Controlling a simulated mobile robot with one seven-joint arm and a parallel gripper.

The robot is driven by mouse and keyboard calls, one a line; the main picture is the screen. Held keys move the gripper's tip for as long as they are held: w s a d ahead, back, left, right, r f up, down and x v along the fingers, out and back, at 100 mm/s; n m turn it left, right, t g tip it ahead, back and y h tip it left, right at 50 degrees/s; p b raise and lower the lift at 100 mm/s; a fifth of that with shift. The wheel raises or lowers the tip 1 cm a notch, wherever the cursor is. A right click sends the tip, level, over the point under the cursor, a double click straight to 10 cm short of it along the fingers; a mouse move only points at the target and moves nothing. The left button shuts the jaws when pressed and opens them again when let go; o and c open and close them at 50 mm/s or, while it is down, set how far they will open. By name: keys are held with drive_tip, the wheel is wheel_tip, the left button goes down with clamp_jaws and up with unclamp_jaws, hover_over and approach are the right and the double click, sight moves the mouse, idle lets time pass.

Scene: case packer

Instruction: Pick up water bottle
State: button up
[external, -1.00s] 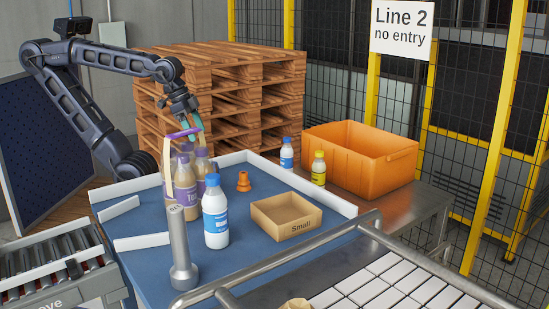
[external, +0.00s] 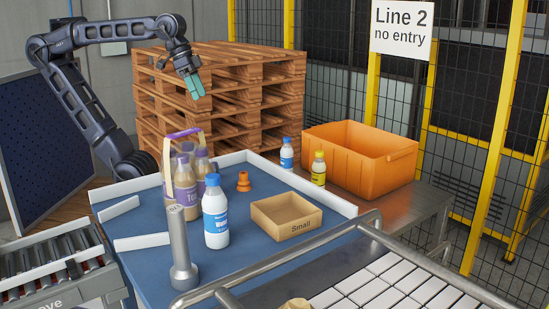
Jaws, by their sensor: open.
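A white bottle with a blue cap and blue label (external: 215,217) stands upright on the blue table, front of centre. A smaller bottle with a blue cap and blue label (external: 287,155) stands at the back right, beside the orange crate. I cannot tell from the labels which one is water. My gripper (external: 194,87) is open and empty, with teal fingertips pointing down. It is in the air in front of the wooden pallets, well above the table and apart from both bottles.
Purple-capped bottles in a carrier (external: 184,186) stand left of the large bottle. A grey post (external: 182,245) stands in front.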

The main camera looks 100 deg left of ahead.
drive_tip(key=w+d+r+n+h, duration=0.1)
drive_tip(key=w+d+n+h, duration=0.1)
drive_tip(key=w+d+n, duration=0.45)
drive_tip(key=n+g+h, duration=0.3)
drive_tip(key=n+h, duration=0.1)
drive_tip(key=n, duration=0.8)
approach(221, 192)
drive_tip(key=shift+w+d+f, duration=0.1)
drive_tip(key=shift+d+f, duration=0.3)
drive_tip(key=shift+f, duration=1.3)
drive_tip(key=shift+w+d+f, duration=0.1)
drive_tip(key=shift+d+f, duration=0.3)
drive_tip(key=shift+f, duration=1.25)
drive_tip(key=shift+d+f, duration=0.35)
drive_tip(key=shift+f, duration=1.35)
drive_tip(key=c, duration=1.2)
drive_tip(key=shift+r, duration=0.15)
